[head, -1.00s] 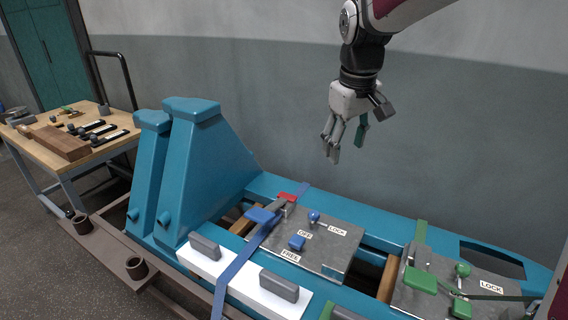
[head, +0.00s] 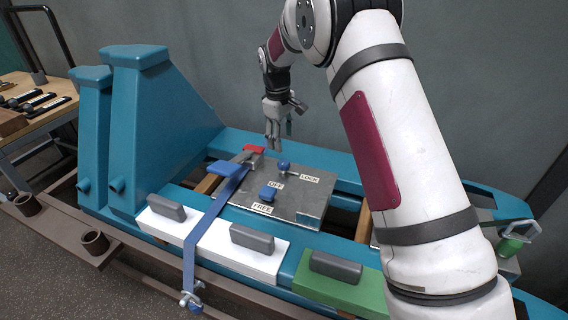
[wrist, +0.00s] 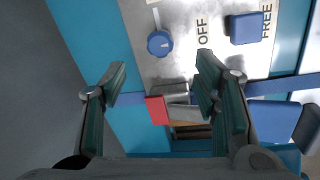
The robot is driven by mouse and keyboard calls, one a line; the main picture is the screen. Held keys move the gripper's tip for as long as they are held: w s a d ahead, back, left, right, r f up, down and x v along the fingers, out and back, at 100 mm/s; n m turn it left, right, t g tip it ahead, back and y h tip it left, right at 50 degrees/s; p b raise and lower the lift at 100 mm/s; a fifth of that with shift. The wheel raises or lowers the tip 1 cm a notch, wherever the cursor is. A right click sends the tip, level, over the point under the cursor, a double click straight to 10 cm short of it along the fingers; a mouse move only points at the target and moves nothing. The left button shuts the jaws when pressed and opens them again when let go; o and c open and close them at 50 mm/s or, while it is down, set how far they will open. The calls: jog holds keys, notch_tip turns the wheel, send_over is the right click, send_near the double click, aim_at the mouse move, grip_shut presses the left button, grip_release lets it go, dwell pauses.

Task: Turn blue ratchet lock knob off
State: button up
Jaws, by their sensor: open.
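The round blue knob (head: 283,165) sits on a grey metal plate (head: 312,206) marked LOCK, OFF and FREE. In the wrist view the knob (wrist: 160,43) has a thin pointer running toward the top edge, away from the OFF label (wrist: 203,31). A square blue block (head: 268,193) is beside the FREE label; it also shows in the wrist view (wrist: 246,28). My gripper (head: 279,136) is open and empty above the far side of the plate. In the wrist view its fingertips (wrist: 162,72) straddle the space just below the knob, apart from it.
A red tab (head: 254,149) and blue ratchet handle (head: 228,169) with a blue strap (head: 203,225) lie left of the plate. Tall teal supports (head: 150,130) stand at left. White blocks (head: 240,253) and a green block (head: 345,287) line the front.

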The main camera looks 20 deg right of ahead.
aim_at(284, 163)
jog(key=f, duration=0.3)
jog(key=f+b, duration=0.1)
jog(key=f, duration=0.3)
jog(key=w+d+f, duration=0.1)
jog(key=f, duration=0.2)
jog(key=shift+f+b, duration=0.3)
jog(key=shift+b, duration=0.1)
jog(key=shift+s, duration=0.1)
jog(key=shift+c, duration=0.2)
jog(key=c, duration=1.1)
